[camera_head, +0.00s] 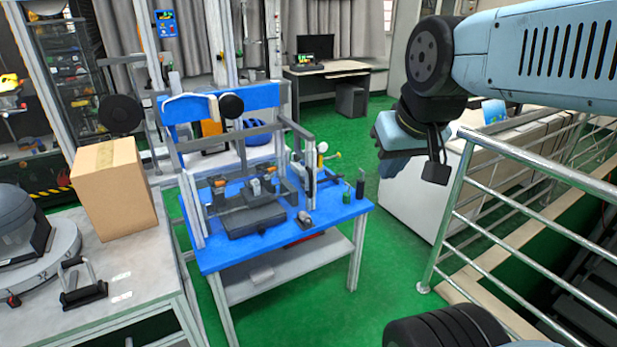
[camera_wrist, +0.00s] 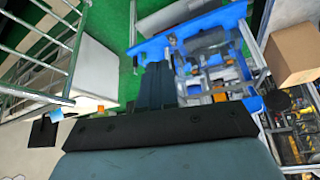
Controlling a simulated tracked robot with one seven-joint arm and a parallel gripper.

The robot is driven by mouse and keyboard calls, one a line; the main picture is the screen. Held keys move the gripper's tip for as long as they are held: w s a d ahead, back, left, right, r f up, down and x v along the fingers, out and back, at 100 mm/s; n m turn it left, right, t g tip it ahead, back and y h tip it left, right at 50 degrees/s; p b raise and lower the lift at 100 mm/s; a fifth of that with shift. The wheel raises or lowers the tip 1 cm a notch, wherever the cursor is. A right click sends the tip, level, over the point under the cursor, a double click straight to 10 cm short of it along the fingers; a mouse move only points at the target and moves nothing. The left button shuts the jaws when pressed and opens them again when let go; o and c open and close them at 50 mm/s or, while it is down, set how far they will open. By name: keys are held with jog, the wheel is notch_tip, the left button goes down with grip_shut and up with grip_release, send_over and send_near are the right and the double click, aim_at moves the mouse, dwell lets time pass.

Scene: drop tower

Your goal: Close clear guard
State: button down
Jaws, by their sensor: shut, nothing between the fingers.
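The test fixture (camera_head: 245,205) stands on a blue-topped bench (camera_head: 335,212), with a grey upright frame and bars around it. I cannot make out the clear guard's panel for certain; the grey bar frame (camera_head: 308,160) at the fixture's right may belong to it. My gripper (camera_head: 384,150) is raised in the air to the right of the bench, apart from the fixture. In the wrist view its dark fingers (camera_wrist: 156,72) are together and empty, and the blue bench top (camera_wrist: 150,48) with the fixture shows beyond them, partly hidden by the fingers.
A metal railing (camera_head: 500,190) runs along the right. A cardboard box (camera_head: 115,190) stands on a grey table (camera_head: 135,270) at the left. A desk with a monitor (camera_head: 315,47) stands behind. Green floor (camera_head: 385,240) is clear between bench and railing.

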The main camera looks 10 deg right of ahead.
aim_at(315, 179)
jog(key=shift+w+d, duration=0.1)
jog(key=shift+w, duration=0.25)
jog(key=w+d+f+n+t, duration=0.15)
jog(key=w+f, duration=0.25)
jog(key=w, duration=0.6)
jog(key=w+d+f+t, duration=0.15)
jog(key=w+f, duration=0.35)
jog(key=w, duration=0.5)
jog(key=w+d+f+n+t, duration=0.15)
jog(key=w+f, duration=0.25)
jog(key=w, duration=0.6)
jog(key=w+f+t+y, duration=0.2)
jog(key=w+f+t, duration=0.15)
jog(key=f, duration=0.75)
jog(key=w+f+t+y, duration=0.15)
jog(key=f+t, duration=0.25)
jog(key=f, duration=0.7)
jog(key=shift+m, duration=0.4)
jog(key=w+a, duration=0.1)
jog(key=w, duration=0.3)
jog(key=w+a, duration=0.1)
jog(key=w, duration=0.4)
jog(key=w+a, duration=0.1)
jog(key=w, duration=0.4)
jog(key=shift+w+a, duration=0.25)
jog(key=shift+a, duration=0.05)
jog(key=shift+w, duration=0.1)
